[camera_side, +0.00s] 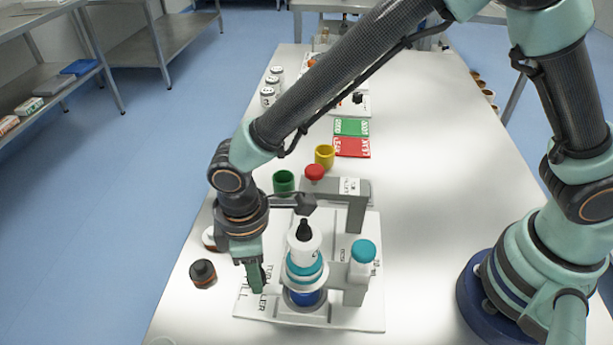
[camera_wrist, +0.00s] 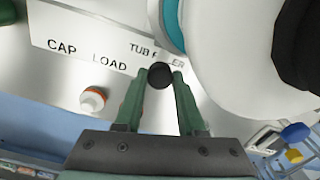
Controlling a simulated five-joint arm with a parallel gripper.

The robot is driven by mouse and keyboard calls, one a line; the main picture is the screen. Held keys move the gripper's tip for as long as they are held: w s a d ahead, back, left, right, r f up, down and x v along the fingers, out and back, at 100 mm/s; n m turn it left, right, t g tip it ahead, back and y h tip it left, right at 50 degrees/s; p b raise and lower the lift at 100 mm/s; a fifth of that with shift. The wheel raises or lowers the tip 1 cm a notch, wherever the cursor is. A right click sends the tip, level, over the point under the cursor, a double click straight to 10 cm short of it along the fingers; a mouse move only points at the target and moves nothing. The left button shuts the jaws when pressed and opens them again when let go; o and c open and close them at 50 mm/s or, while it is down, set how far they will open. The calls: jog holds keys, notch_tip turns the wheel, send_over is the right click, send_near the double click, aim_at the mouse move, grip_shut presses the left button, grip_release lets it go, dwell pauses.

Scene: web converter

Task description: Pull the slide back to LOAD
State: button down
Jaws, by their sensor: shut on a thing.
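The tube filler is a white base plate (camera_side: 350,318) with a grey post and arm (camera_side: 357,215) and a red knob (camera_side: 314,172). On it a teal-banded white tube (camera_side: 304,245) with a black nozzle stands upright in a holder with a blue lower part (camera_side: 305,298). In the wrist view, the label strip (camera_wrist: 90,50) reads CAP, LOAD and TUBE FILLER, partly covered. My gripper (camera_side: 256,287) is low at the plate's left edge. In the wrist view, its fingertips (camera_wrist: 160,80) close on a round black knob (camera_wrist: 160,70), beside the white body. The knob's link to the slide is hidden.
A dark bottle (camera_side: 203,273) stands left of the plate. A teal-capped white post (camera_side: 362,262) stands right of the tube. The table's right side is largely clear.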

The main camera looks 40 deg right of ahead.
dwell(0.8)
jog(key=w+d, duration=0.5)
jog(key=shift+w+d, duration=0.15)
jog(key=shift+w, duration=0.05)
jog(key=c, duration=0.5)
grip_release()
jog(key=shift+r, duration=0.15)
notch_tip(320, 180, up, 12)
